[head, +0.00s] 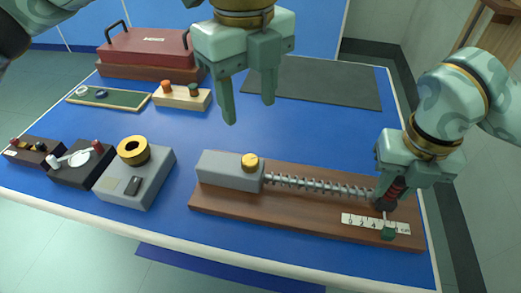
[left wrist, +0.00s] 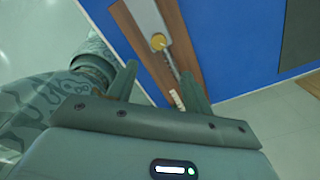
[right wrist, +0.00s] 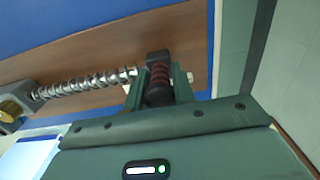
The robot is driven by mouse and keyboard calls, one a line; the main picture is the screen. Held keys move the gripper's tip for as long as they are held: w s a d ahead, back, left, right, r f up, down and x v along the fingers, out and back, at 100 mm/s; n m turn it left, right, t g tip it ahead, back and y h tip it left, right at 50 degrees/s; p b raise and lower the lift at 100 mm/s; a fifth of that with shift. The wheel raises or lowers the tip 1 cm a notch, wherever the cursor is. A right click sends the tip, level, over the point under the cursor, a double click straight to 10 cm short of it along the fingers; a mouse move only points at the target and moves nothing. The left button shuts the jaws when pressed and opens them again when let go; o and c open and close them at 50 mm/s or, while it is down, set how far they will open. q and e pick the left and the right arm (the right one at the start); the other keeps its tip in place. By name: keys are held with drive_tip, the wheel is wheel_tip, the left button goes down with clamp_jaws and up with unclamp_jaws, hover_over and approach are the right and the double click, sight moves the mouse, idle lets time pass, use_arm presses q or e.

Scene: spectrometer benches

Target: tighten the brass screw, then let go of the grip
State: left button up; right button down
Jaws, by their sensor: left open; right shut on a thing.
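The brass screw (head: 250,162) is a round yellow knob on top of the grey block (head: 222,172) at the left of the wooden spring board (head: 290,208). It also shows in the left wrist view (left wrist: 158,41). My left gripper (head: 249,108) is open and empty, raised above and behind the grey block. My right gripper (head: 388,215) is shut on the dark, red-banded grip (right wrist: 158,85) at the right end of the spring (head: 320,184). The spring runs from the grey block to the grip. The lower part of the grip is hidden by my fingers in the head view.
A white scale (head: 362,222) lies at the board's front right. A grey box with a brass ring (head: 133,151) and small dark devices (head: 80,162) stand left. A red case (head: 150,50), a tray (head: 108,97) and a wooden block (head: 182,97) are behind. The dark mat (head: 315,82) is bare.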

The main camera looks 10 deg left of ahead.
sight(250, 159)
use_arm(q)
wheel_tip(250, 159, down, 12)
drive_tip(key=n, duration=0.5)
drive_tip(key=shift+a+n, duration=0.15)
drive_tip(key=shift+n, duration=0.25)
drive_tip(key=c, duration=1)
